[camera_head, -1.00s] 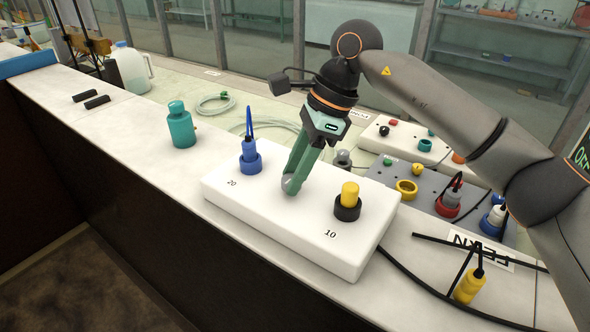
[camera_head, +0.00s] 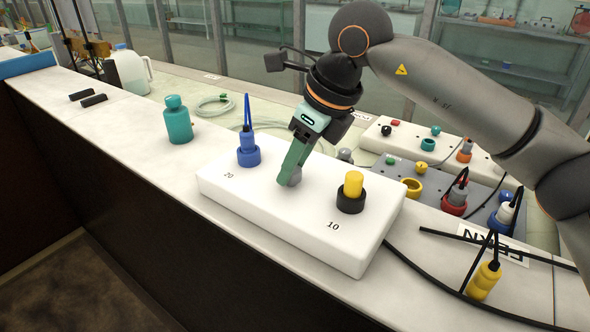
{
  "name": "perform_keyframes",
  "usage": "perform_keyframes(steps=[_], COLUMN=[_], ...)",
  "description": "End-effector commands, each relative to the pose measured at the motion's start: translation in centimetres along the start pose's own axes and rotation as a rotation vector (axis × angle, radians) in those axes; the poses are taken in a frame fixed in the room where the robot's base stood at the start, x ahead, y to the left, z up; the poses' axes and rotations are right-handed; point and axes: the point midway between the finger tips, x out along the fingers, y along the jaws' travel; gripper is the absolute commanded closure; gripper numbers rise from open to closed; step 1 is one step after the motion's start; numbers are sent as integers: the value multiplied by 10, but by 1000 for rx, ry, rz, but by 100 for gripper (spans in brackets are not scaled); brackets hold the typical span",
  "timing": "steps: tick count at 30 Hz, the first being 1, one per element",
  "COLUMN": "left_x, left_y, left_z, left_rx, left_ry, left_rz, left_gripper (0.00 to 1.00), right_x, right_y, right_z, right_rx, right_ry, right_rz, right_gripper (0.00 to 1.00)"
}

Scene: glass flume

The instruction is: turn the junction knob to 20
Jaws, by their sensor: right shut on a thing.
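The white junction box (camera_head: 315,245) lies on the bench ledge, with "20" printed at its left and "10" at its front right. A blue plug (camera_head: 248,150) stands in a blue socket by the 20, and a yellow plug (camera_head: 354,186) stands in a black socket by the 10. Between them is the grey junction knob (camera_head: 295,177). My right gripper (camera_head: 291,180) comes down from above and is shut on the knob, its green fingers hiding most of it. The knob's pointing direction cannot be made out. My left gripper is not in view.
A teal bottle (camera_head: 178,120) stands left of the box. A grey panel (camera_head: 428,183) with coloured sockets and a white panel (camera_head: 400,140) lie behind right. A black cable and a loose yellow plug (camera_head: 483,281) lie at the right. The ledge's left front is clear.

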Motion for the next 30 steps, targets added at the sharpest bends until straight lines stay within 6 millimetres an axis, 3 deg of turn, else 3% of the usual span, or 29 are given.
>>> perform_keyframes(steps=[4, 22, 25, 30], left_x=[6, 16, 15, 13], left_y=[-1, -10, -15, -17], left_z=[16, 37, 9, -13], left_rx=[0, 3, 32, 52], left_ry=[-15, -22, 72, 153], left_rz=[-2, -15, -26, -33], left_gripper=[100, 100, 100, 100], right_x=[2, 1, 1, 1], right_y=[1, 4, 4, 4], right_z=[-1, 1, 1, 2], right_rx=[127, 619, 679, 752], right_ry=[-1, -1, 0, 0], right_rz=[-58, -261, -284, -314], right_gripper=[100, 100, 100, 100])
